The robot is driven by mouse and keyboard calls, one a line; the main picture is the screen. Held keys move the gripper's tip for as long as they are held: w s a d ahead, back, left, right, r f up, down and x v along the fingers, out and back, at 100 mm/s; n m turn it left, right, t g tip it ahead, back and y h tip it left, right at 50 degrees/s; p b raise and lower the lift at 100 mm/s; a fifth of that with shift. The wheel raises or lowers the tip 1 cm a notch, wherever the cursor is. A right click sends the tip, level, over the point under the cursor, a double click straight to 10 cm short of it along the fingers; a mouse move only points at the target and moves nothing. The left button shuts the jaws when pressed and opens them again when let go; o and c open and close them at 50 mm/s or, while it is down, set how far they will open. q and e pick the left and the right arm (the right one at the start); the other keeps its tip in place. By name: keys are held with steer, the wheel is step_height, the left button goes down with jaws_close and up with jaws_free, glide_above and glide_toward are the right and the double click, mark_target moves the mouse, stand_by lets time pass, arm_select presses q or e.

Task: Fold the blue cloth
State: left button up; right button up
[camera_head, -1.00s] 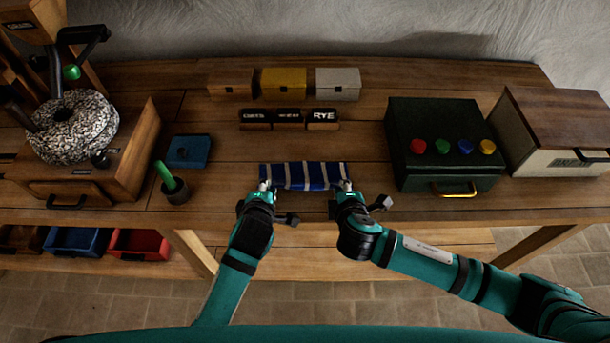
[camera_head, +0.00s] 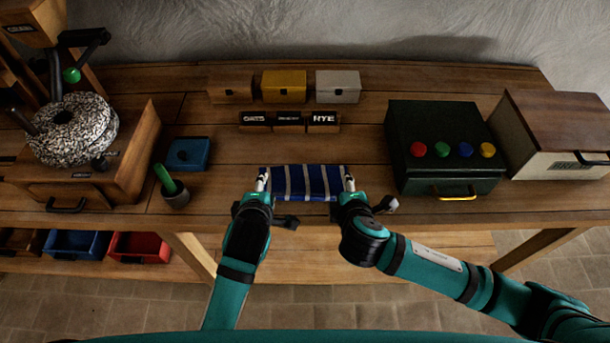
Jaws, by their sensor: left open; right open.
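The blue cloth (camera_head: 306,182) with pale stripes lies at the front edge of the wooden table, in the middle. It shows as a wide, short strip; I cannot tell how its layers lie.
A dark green box (camera_head: 440,130) with coloured knobs stands right of the cloth. A mortar with a green pestle (camera_head: 173,190) and a blue box (camera_head: 188,153) are to the left. Labelled blocks (camera_head: 289,121) stand behind. The wooden table (camera_head: 350,150) is bare around the cloth.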

arm_select(q)
steer(key=w+r+v, duration=0.1)
steer(key=v, duration=0.5)
steer(key=shift+s+r, duration=0.3)
steer(key=shift+r, duration=0.05)
arm_select(e)
steer(key=s+r, duration=0.4)
steer(key=r, duration=0.1)
steer(key=shift+s, duration=0.15)
arm_select(q)
steer(key=shift+d, duration=0.15)
